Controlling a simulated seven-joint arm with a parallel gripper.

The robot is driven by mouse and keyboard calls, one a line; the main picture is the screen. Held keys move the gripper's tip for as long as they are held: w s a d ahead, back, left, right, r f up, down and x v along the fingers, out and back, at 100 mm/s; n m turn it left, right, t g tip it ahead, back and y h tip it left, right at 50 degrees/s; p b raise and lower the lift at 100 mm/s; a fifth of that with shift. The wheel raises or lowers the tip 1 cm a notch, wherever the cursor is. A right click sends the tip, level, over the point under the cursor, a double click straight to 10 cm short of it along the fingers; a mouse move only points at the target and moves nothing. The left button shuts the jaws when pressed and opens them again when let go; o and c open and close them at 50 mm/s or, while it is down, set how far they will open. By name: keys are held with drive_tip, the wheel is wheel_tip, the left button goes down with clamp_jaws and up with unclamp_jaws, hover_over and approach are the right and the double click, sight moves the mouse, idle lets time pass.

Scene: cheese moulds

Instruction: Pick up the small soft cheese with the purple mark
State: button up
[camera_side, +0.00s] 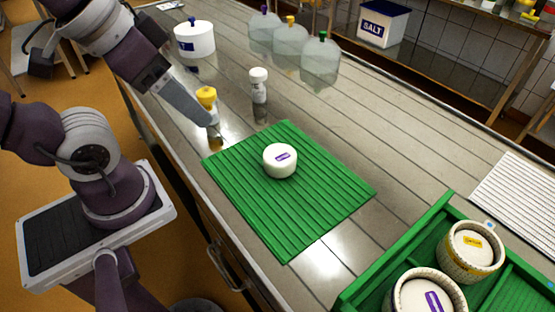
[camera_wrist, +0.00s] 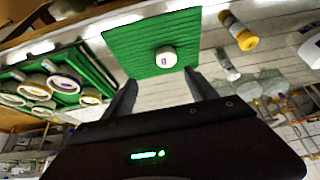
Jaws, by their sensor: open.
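The small white round cheese with the purple mark (camera_side: 280,160) sits near the middle of a ribbed green mat (camera_side: 318,207) on the counter. It also shows in the wrist view (camera_wrist: 166,57), upper centre, on the mat (camera_wrist: 128,48). My gripper (camera_wrist: 160,88) is open and empty, its two dark fingers apart with the cheese beyond their tips. In the side view my gripper (camera_side: 212,124) is above the counter, left of and apart from the cheese. It hides part of the yellow-capped bottle there.
A yellow-capped bottle (camera_side: 206,95) and a white bottle (camera_side: 258,85) stand behind the mat. A green tray (camera_side: 370,288) with moulds, one purple-marked (camera_side: 425,298) and one yellow-marked (camera_side: 471,250), is at lower right. Large jugs (camera_side: 290,47) and a white tub (camera_side: 194,40) stand farther back.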

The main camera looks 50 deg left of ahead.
drive_tip(key=o, duration=0.7)
drive_tip(key=shift+c, duration=0.2)
